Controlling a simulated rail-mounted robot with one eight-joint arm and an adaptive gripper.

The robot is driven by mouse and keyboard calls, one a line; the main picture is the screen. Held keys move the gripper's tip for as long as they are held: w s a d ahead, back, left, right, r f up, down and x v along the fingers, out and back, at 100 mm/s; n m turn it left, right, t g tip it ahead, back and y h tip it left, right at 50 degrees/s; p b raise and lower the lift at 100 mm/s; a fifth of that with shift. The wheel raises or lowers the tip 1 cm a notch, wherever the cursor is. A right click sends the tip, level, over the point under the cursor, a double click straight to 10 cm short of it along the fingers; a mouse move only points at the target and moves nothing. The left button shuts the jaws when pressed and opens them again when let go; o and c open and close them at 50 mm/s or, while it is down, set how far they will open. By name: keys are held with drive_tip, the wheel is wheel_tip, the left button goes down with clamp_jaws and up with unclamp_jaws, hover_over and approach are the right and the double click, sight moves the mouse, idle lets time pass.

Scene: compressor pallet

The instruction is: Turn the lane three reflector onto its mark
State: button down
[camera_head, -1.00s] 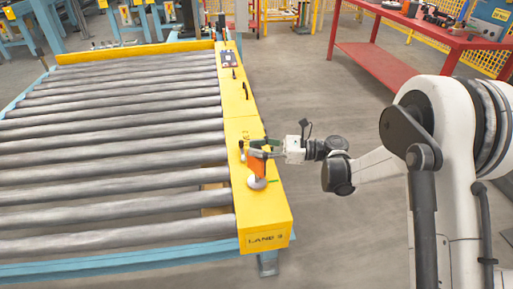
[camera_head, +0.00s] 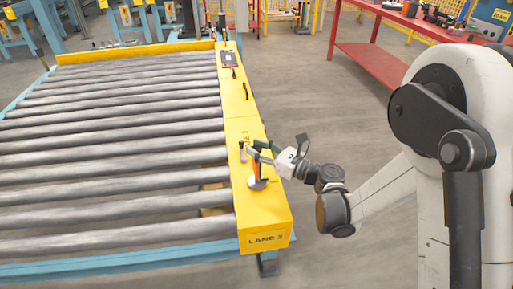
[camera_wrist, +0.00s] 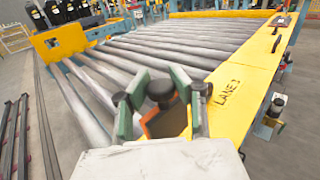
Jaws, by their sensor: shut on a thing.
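A small green mark (camera_head: 273,181) shows beside the base. My gripper (camera_head: 260,153) reaches in from the right and is shut on the upper part of the reflector. In the wrist view, the green-padded fingers (camera_wrist: 158,108) stand either side of the reflector's dark plate with its orange rim (camera_wrist: 166,124). My gripper hides the base and the mark in that view.
Grey rollers (camera_head: 120,146) lie to the left. Open floor lies right; a red table (camera_head: 374,63) stands behind.

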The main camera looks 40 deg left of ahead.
idle(0.3)
drive_tip(key=c, duration=1.4)
unclamp_jaws()
drive_tip(key=shift+o, duration=0.2)
drive_tip(key=d, duration=1.2)
